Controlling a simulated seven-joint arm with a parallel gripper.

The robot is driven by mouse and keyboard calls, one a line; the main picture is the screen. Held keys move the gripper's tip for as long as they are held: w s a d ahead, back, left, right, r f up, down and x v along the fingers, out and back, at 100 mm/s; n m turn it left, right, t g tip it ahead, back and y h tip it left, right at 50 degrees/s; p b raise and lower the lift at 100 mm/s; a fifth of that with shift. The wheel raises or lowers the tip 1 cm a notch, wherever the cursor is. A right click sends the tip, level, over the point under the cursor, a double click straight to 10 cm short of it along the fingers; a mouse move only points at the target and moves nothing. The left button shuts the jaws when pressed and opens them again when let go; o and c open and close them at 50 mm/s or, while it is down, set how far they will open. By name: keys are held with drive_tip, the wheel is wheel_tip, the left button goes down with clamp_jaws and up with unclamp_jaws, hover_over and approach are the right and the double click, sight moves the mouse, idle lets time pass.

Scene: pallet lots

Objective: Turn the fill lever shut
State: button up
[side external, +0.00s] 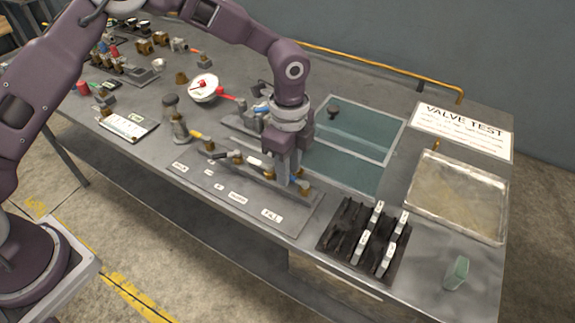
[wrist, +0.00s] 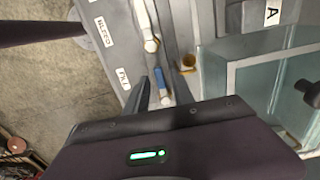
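The fill lever is a short blue handle (side external: 300,181) at the right end of the grey valve panel, behind the FILL label (side external: 271,215). In the wrist view the blue handle (wrist: 160,78) lies roughly upright, to the right of the FILL label (wrist: 122,78). My gripper (side external: 290,181) points down at this end of the panel. In the wrist view its dark fingers (wrist: 162,92) appear apart, one on each side of the handle. I cannot tell whether either finger touches it. My gripper partly hides the lever and its valve in the side view.
A white-handled lever (side external: 254,162) sits left of my gripper on the same panel. A glass-sided water tank (side external: 398,140) lies behind. A black rack with white tags (side external: 340,238) and a clear tray (side external: 428,205) stand to the right.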

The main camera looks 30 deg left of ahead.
drive_tip(key=n, duration=0.1)
drive_tip(key=s+n, duration=0.1)
drive_tip(key=n, duration=0.3)
drive_tip(key=shift+s+d, duration=0.25)
drive_tip(key=shift+s, duration=0.1)
drive_tip(key=n, duration=0.2)
drive_tip(key=s+d+n, duration=0.1)
drive_tip(key=n, duration=0.3)
drive_tip(key=shift+s+d, duration=0.2)
drive_tip(key=shift+s, duration=0.1)
wheel_tip(320, 180, up, 8)
drive_tip(key=n, duration=0.1)
drive_tip(key=s+a+r+n+t, duration=0.3)
drive_tip(key=s+a+r+n, duration=0.2)
drive_tip(key=s+a+r, duration=0.7)
wheel_tip(320, 180, up, 3)
drive_tip(key=shift+s+a+r+n, duration=0.2)
drive_tip(key=shift+s+a+n, duration=0.15)
drive_tip(key=shift+a, duration=0.45)
drive_tip(key=shift+w, duration=0.1)
